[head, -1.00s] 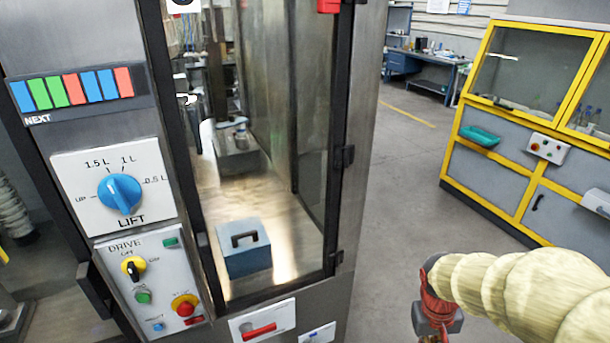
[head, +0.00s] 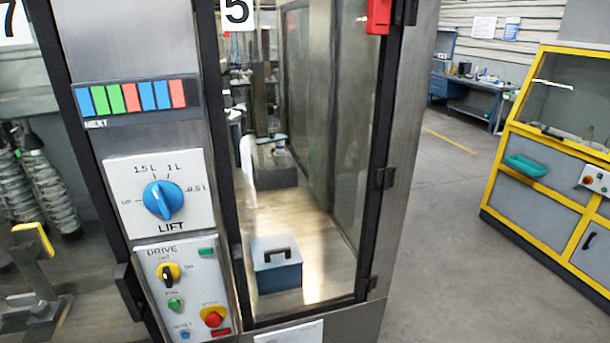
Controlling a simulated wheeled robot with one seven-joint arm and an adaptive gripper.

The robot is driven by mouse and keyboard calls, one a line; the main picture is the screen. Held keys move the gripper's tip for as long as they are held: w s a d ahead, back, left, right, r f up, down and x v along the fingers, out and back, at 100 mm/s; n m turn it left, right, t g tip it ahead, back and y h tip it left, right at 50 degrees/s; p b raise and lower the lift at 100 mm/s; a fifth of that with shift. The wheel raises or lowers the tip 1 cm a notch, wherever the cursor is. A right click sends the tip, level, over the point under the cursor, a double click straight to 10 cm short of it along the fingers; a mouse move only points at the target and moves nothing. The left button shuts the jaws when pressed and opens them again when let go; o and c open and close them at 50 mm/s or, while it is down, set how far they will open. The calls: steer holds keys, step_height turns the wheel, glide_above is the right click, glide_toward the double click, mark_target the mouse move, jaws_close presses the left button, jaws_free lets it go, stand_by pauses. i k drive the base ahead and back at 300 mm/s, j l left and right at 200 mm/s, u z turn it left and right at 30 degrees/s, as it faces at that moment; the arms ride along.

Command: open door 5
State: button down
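Door 5 (head: 340,130) is a tall clear panel in a black frame on the metal machine, with a white label "5" (head: 237,14) at its top left. It appears shut. Black hinge-like fittings (head: 385,178) sit on its right edge. A dark piece (head: 238,268) sits low on its left edge; I cannot tell whether it is a handle. Through the panel I see a blue box with a black handle (head: 277,266) on the machine's floor. My gripper is not in view.
Left of door 5 is a panel with a blue LIFT knob (head: 163,200) and DRIVE controls (head: 185,290). A label "7" (head: 14,22) marks the bay further left. A red part (head: 378,16) is at the door's top right. Open floor (head: 440,240) lies right, before a yellow-framed cabinet (head: 540,185).

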mark_target(385, 18)
steer(key=k+l+u, duration=0.1)
steer(key=u, duration=0.3)
steer(key=k+l+u, duration=0.1)
steer(key=u, duration=0.3)
steer(key=k+u, duration=0.1)
steer(key=u, duration=0.3)
